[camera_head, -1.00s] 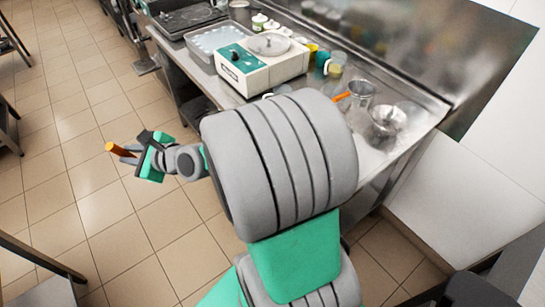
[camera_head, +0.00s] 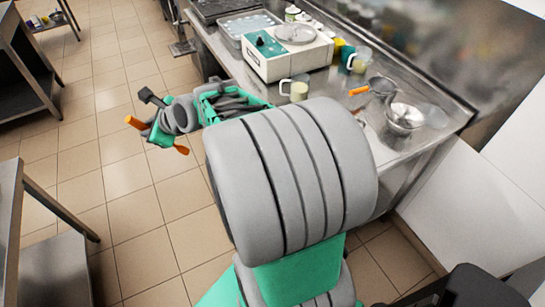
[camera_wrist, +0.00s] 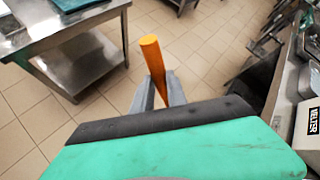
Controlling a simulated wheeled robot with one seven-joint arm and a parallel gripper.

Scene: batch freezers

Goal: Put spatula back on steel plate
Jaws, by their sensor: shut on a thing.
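An orange-handled tool, which looks like the spatula (camera_head: 134,122), is in my gripper (camera_head: 152,138). In the head view its orange handle end sticks out to the left, and another orange part (camera_head: 181,149) shows below the gripper. In the wrist view the orange handle (camera_wrist: 152,55) stands between the grey fingers of my gripper (camera_wrist: 161,93), which are shut on it. The gripper is over the floor, left of the steel counter (camera_head: 222,66). My arm hides part of the counter. I cannot tell which surface is the steel plate.
The counter carries a white-green machine (camera_head: 285,55), a clear mug (camera_head: 296,88), a steel pot (camera_head: 402,117) and a strainer with an orange handle (camera_head: 378,86). A steel table (camera_head: 50,225) stands at the left front and another (camera_head: 30,70) at the back left. Tiled floor between is clear.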

